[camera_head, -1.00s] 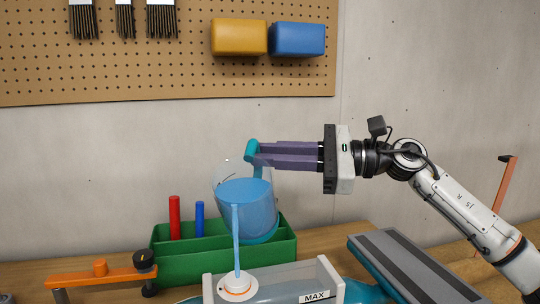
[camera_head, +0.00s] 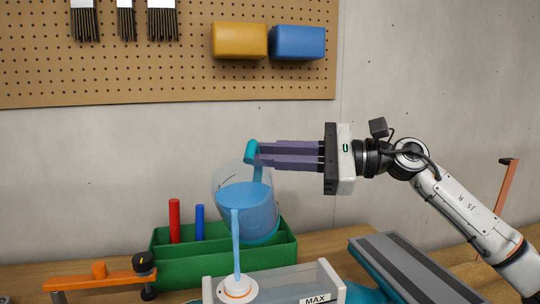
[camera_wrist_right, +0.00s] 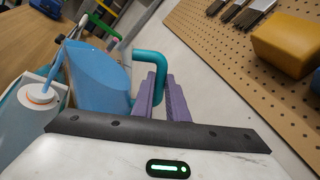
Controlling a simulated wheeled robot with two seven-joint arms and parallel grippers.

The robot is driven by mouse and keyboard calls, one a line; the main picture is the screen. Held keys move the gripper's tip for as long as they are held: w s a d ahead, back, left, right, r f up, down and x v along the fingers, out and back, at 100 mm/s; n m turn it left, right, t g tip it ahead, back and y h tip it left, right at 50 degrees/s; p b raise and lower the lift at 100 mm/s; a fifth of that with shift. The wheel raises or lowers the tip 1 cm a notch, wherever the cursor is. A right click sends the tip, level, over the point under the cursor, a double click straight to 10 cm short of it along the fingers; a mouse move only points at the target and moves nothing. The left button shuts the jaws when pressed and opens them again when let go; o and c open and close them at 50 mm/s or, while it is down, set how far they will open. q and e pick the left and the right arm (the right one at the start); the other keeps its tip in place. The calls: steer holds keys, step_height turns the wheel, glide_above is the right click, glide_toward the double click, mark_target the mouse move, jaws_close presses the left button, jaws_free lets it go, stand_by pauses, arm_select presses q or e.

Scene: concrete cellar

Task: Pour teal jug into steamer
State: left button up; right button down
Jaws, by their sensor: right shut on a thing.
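The teal jug (camera_head: 246,202) is clear-walled with blue liquid inside and a teal handle. My right gripper (camera_head: 258,155) is shut on its handle and holds it tilted to the left above the steamer. A blue stream runs from the jug down to the orange-ringed white opening of the steamer (camera_head: 318,275), which has a MAX label. In the right wrist view the jug (camera_wrist_right: 97,80) hangs beside my purple fingers (camera_wrist_right: 152,88), and the stream meets the steamer opening (camera_wrist_right: 40,94). The steamer's lower part is cut off in the head view. My left gripper is not in view.
A green caddy (camera_head: 200,264) with a red and a blue stick stands behind the steamer. An orange clamp-like tool (camera_head: 100,278) lies at the left. A grey panel (camera_head: 412,268) lies at the right. A pegboard with brushes and two bins hangs on the wall.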

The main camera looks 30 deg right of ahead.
mark_target(257, 149)
steer(key=shift+s+a+r+n+b, duration=0.25)
steer(key=shift+r+n+b, duration=0.1)
steer(key=shift+n+b, duration=0.2)
steer(key=shift+s+a+r+n+b, duration=0.1)
steer(key=shift+s+r+n+b, duration=0.2)
steer(key=shift+n+b, duration=0.25)
stand_by(2.5)
stand_by(0.6)
steer(key=shift+s+a+r+n+b, duration=0.15)
steer(key=shift+s+a+n+b, duration=0.45)
steer(key=shift+n+b, duration=0.5)
stand_by(2.7)
